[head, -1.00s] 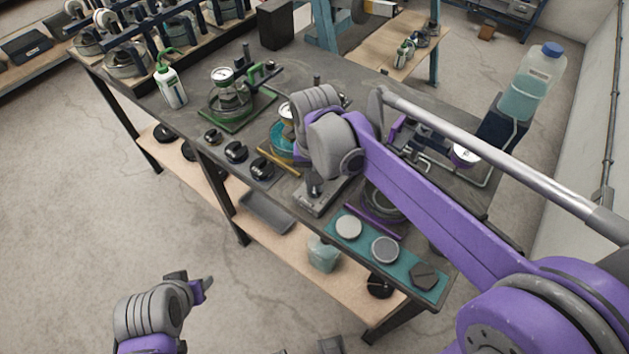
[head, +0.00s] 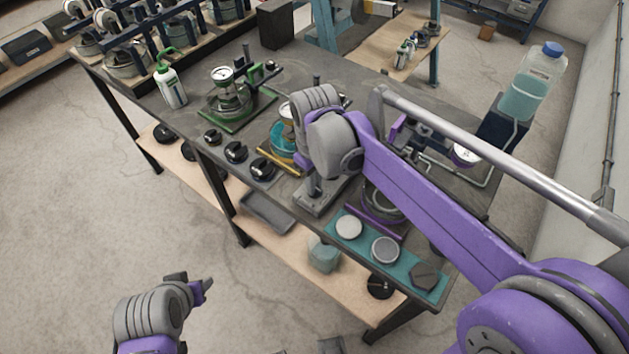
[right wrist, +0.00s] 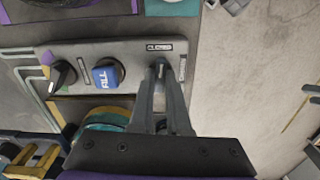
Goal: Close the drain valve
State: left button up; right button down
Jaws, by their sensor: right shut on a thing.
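In the right wrist view, a grey panel (right wrist: 125,53) carries a black knob (right wrist: 62,76), a blue knob marked FILL (right wrist: 107,73) and a small lever or knob (right wrist: 160,64) at its right end. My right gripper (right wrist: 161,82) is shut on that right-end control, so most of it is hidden. A small label (right wrist: 159,47) above it seems to read CLOSED; a second, sideways label (right wrist: 182,68) beside it is too small to read. In the head view, my right wrist covers the fingers and the control. My left gripper (head: 205,286) hangs clear of the bench at lower left.
The dark bench (head: 345,75) holds a green gauge stand (head: 236,108), several black knobs, a white bottle (head: 170,86) and a teal strip (head: 368,235) with discs. A jug (head: 533,83) stands at its right end. The floor at left is open.

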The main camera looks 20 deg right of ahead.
jog(key=shift+n, duration=0.5)
jog(key=c, duration=0.9)
grip_release()
notch_tip(320, 180, up, 11)
jog(key=shift+f+p, duration=0.1)
jog(key=shift+p, duration=0.3)
dwell(0.3)
